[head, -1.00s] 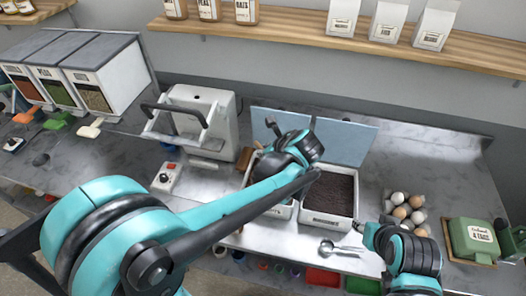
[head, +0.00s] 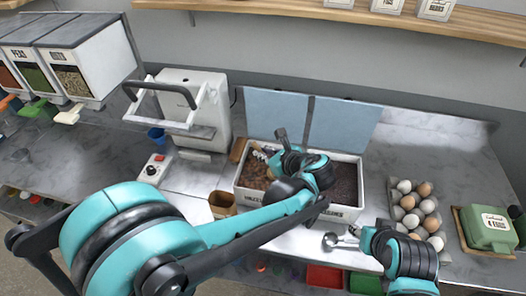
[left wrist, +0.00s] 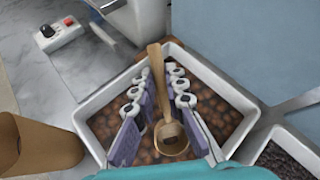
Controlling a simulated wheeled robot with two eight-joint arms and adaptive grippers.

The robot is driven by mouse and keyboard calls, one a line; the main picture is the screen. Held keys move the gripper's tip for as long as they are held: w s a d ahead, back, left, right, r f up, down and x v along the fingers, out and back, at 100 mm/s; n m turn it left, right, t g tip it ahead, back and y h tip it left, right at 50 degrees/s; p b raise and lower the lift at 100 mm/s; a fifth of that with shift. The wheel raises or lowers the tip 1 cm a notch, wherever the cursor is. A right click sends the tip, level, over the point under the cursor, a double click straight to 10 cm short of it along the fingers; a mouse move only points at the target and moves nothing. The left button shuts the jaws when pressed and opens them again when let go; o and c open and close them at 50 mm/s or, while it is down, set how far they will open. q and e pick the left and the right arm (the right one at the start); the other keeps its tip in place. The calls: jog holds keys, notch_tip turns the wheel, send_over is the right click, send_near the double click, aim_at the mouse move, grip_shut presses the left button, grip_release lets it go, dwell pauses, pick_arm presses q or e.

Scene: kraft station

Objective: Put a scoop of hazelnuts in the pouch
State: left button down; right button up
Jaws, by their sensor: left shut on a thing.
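My left gripper (left wrist: 160,115) is over the hazelnut bin (left wrist: 215,80), with its fingers around a wooden scoop (left wrist: 157,75) and shut on it. The scoop's round bowl (left wrist: 172,140) is at the nuts; whether it holds any is unclear. Hazelnuts (left wrist: 105,125) fill the bin around it. In the head view the left gripper (head: 270,158) is partly hidden by my arm. The brown paper pouch (head: 222,203) stands upright just left of the bin, and also shows at the left wrist view's left edge (left wrist: 40,145). My right gripper (head: 358,236) is low at the front right; its fingers are unclear.
A dark-filled bin (head: 345,182) adjoins on the right, with blue lids (head: 342,128) behind. Metal spoons (head: 332,240) lie near my right gripper. Eggs (head: 415,205) and a green box (head: 488,228) are right. A sealing machine (head: 180,110) and switch box (head: 153,168) are left.

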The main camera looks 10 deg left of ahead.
pick_arm(q)
notch_tip(320, 180, down, 5)
jog(key=b, duration=0.3)
jog(key=shift+r, duration=0.2)
pick_arm(e)
notch_tip(320, 180, down, 4)
jog(key=shift+r, duration=0.2)
pick_arm(q)
jog(key=r+g+h+p, duration=0.1)
jog(key=r+p, duration=0.2)
jog(key=p, duration=0.2)
jog(key=a+r+h+p, duration=0.1)
jog(key=r+p, duration=0.3)
jog(key=p, duration=0.1)
jog(key=w+a+r+g+h+p, duration=0.1)
jog(key=r+h+p, duration=0.1)
jog(key=r+p, duration=0.2)
jog(key=shift+r+n+g+p, duration=0.2)
jog(key=shift+n+g+p, duration=0.1)
jog(key=shift+p, duration=0.15)
jog(key=shift+r+h+p, duration=0.3)
jog(key=shift+r+p, duration=0.05)
jog(key=shift+p, duration=0.1)
pick_arm(e)
notch_tip(320, 180, up, 16)
pick_arm(q)
jog(key=shift+f, duration=0.1)
pick_arm(e)
jog(key=shift+f, duration=0.15)
